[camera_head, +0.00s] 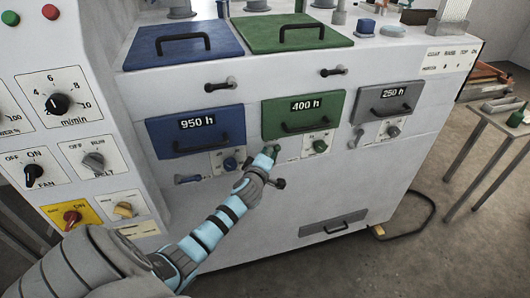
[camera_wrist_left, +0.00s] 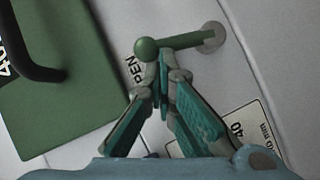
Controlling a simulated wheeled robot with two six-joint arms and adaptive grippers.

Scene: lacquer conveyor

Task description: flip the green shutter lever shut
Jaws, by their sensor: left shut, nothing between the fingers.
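The green shutter lever (camera_wrist_left: 180,42) shows in the left wrist view as a short green bar with a ball knob at its left end and a round grey pivot at its right end. Part of an "OPEN" label shows beside the knob. My left gripper (camera_wrist_left: 163,78) is shut and empty, its fingertips just below the bar and knob; I cannot tell whether they touch. In the head view my left gripper (camera_head: 270,155) is at the machine front, below the green "400 h" drawer (camera_head: 290,108), and largely covers the lever. My right gripper is not in view.
A blue "950 h" drawer (camera_head: 170,138) and a grey "250 h" drawer (camera_head: 392,101) flank the green one. A green dial (camera_head: 320,146) sits right of my gripper. A control panel with knobs (camera_head: 57,103) is at left. A side table (camera_head: 500,121) stands at right.

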